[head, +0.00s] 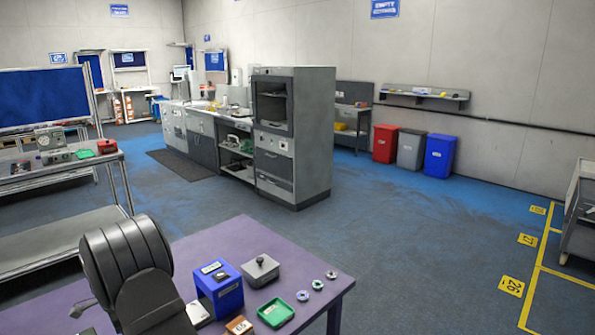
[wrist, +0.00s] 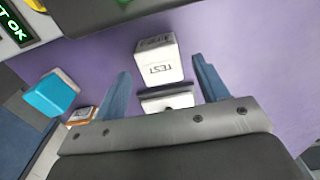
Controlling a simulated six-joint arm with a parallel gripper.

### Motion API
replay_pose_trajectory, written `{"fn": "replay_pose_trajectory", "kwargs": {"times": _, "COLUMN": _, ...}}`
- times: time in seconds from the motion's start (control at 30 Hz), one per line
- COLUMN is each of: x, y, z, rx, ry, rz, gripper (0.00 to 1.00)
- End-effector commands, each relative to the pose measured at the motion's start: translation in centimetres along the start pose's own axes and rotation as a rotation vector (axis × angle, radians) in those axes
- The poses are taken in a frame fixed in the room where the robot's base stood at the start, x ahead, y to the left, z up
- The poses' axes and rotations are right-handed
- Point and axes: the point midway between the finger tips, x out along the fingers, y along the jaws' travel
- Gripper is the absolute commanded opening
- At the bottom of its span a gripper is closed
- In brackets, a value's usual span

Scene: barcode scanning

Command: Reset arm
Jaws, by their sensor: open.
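In the wrist view my gripper (wrist: 161,66) is open, with its two blue-grey fingers apart. A white box marked TEST (wrist: 158,70) shows between and beyond the fingertips, with no finger closed on it. A second white piece with a dark edge (wrist: 165,101) shows nearer, between the fingers and partly hidden by the gripper body. In the head view my dark arm rises at the lower left over the purple table (head: 262,233). My fingers are not visible there.
A blue box (head: 228,297), a grey box with a knob (head: 261,271), a green tray (head: 275,313) and small round pieces (head: 317,284) stand right of my arm. The wrist view shows a teal box (wrist: 50,94) and a display (wrist: 14,24) reading partly "T OK".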

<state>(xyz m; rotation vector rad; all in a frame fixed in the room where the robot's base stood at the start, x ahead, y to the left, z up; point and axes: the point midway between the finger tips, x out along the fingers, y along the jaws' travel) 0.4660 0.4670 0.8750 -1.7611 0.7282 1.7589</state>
Motion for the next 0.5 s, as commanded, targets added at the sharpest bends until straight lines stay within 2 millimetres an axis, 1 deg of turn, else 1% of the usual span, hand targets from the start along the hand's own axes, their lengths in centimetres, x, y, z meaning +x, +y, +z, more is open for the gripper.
{"fn": "replay_pose_trajectory", "kwargs": {"times": 0.17, "x": 2.8, "y": 0.1, "z": 0.0, "rx": 0.001, "ry": 0.001, "rz": 0.005, "gripper": 0.67}}
{"fn": "replay_pose_trajectory", "kwargs": {"times": 0.2, "x": 2.6, "y": 0.0, "z": 0.0, "rx": 0.001, "ry": 0.001, "rz": -0.001, "gripper": 0.67}}
{"fn": "replay_pose_trajectory", "kwargs": {"times": 0.3, "x": 0.1, "y": -0.1, "z": 0.0, "rx": 0.001, "ry": 0.001, "rz": -0.005, "gripper": 0.67}}
{"fn": "replay_pose_trajectory", "kwargs": {"times": 0.5, "x": -4.0, "y": -0.1, "z": 0.0, "rx": 0.0, "ry": 0.0, "rz": -0.004, "gripper": 0.67}}
